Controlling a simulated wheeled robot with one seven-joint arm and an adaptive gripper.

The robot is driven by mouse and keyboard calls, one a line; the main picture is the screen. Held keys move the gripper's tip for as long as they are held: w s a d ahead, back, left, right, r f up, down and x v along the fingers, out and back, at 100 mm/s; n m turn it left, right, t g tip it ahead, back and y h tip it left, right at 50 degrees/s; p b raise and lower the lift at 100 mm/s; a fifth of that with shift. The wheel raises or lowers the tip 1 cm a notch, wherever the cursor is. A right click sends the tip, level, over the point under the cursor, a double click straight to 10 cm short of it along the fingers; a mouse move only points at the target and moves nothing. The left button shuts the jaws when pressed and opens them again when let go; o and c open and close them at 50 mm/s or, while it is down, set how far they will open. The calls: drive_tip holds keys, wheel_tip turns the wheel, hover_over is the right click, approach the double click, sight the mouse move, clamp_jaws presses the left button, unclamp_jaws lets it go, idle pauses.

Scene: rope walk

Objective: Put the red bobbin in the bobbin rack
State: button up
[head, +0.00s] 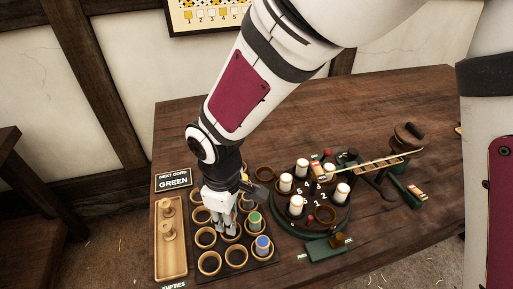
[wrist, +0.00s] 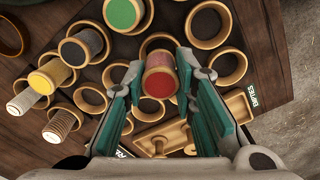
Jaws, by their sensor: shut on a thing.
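The bobbin rack (head: 240,271) is a dark board with rows of wooden rings on the table's left part. A green bobbin (head: 255,220) and a blue bobbin (head: 263,244) stand in rings at its right. My gripper (head: 227,229) points down over the middle of the rack. In the wrist view my gripper (wrist: 158,72) is shut on the red bobbin (wrist: 158,84), its red end toward the camera. A wooden ring (wrist: 157,38) shows right behind the bobbin; whether the bobbin is inside it or above it I cannot tell. In the head view my fingers hide the red bobbin.
A wooden empties tray (head: 170,265) with bare spools lies left of the rack. A sign (head: 173,180) reading "NEXT CORD GREEN" stands behind it. A round green stand (head: 310,228) with several white bobbins is to the right, with a wooden crank device (head: 380,170) beyond.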

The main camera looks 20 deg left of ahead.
drive_tip(key=shift+f, duration=1.35)
drive_tip(key=shift+f, duration=0.1)
drive_tip(key=shift+f, duration=0.15)
drive_tip(key=o, duration=1)
